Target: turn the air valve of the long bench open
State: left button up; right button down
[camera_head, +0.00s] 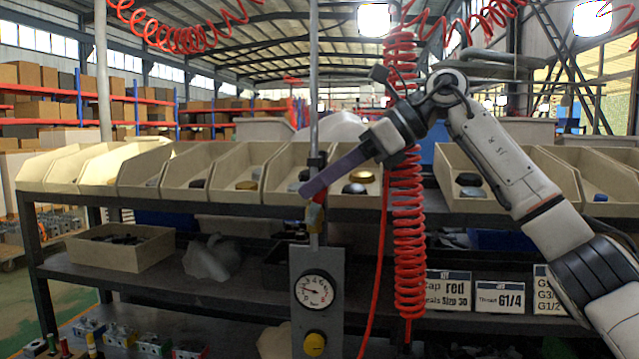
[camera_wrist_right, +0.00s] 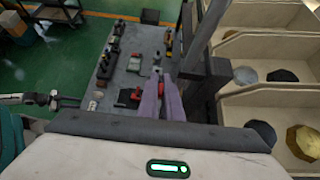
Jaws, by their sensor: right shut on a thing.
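The air valve (camera_head: 315,216) sits on the upright grey pipe above the gauge panel, with red and yellow parts showing. My right gripper (camera_head: 308,191) reaches in from the right, its purple fingers pointing down and left to the valve. The fingers are shut on the red valve handle (camera_head: 319,198), whose upper part they mostly hide. The handle's exact angle is hard to tell. My left gripper is not in view.
A pressure gauge (camera_head: 314,291) and a yellow knob (camera_head: 314,344) are on the panel below. A red coiled hose (camera_head: 408,230) hangs close to the right of the pipe. Beige bins (camera_head: 219,172) line the shelf behind. Signs (camera_head: 499,296) stand on the lower shelf.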

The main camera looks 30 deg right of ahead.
jog(key=c, duration=2.2)
grip_release()
jog(key=v, duration=1)
jog(key=shift+s+d, duration=0.1)
jog(key=shift+s, duration=0.05)
